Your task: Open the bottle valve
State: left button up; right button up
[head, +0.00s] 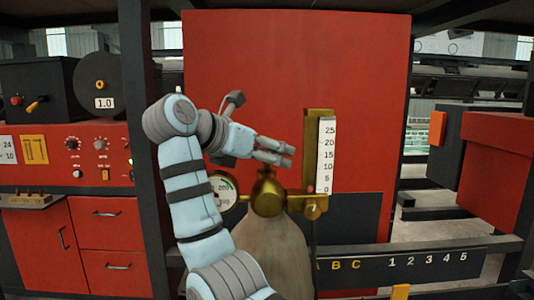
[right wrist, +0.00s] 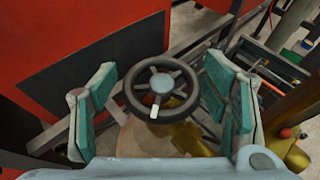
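The gas bottle (head: 272,248) stands upright in front of a red cabinet, with a brass valve body (head: 267,196) on top. My right gripper (head: 286,156) is just above the valve body in the head view. In the right wrist view, the dark round handwheel (right wrist: 134,89), with spokes and a small white mark, lies between the two spread fingers. A gap shows on both sides, so the gripper is open and not touching the wheel's rim. In the head view the handwheel is not clearly seen. My left gripper is not in view.
A round pressure gauge (head: 222,192) sits left of the valve, and a brass flow meter with a numbered scale (head: 326,155) rises close on the right. A dark post (head: 137,120) and red control panel (head: 60,150) stand at left. A lettered rail (head: 420,260) crosses low right.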

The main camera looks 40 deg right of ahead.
jog(key=c, duration=0.8)
jog(key=shift+d+f+n+t+y+b, duration=0.1)
jog(key=shift+n+t+y+b, duration=0.2)
jog(key=shift+n+t+b, duration=0.7)
jog(key=n+t+y+b, duration=0.1)
jog(key=n+t+b, duration=0.2)
jog(key=shift+s+y, duration=0.1)
jog(key=shift+y, duration=0.2)
jog(key=n+t+y+b, duration=0.2)
jog(key=n+t+b, duration=0.1)
jog(key=b, duration=0.3)
jog(key=shift+f+y, duration=0.15)
jog(key=shift+y, duration=0.15)
jog(key=shift+n+t+y+b, duration=0.4)
jog(key=shift+n+b, duration=0.1)
jog(key=shift+b, duration=0.5)
jog(key=shift+r, duration=0.25)
jog(key=o, duration=1.2)
jog(key=shift+w, duration=0.2)
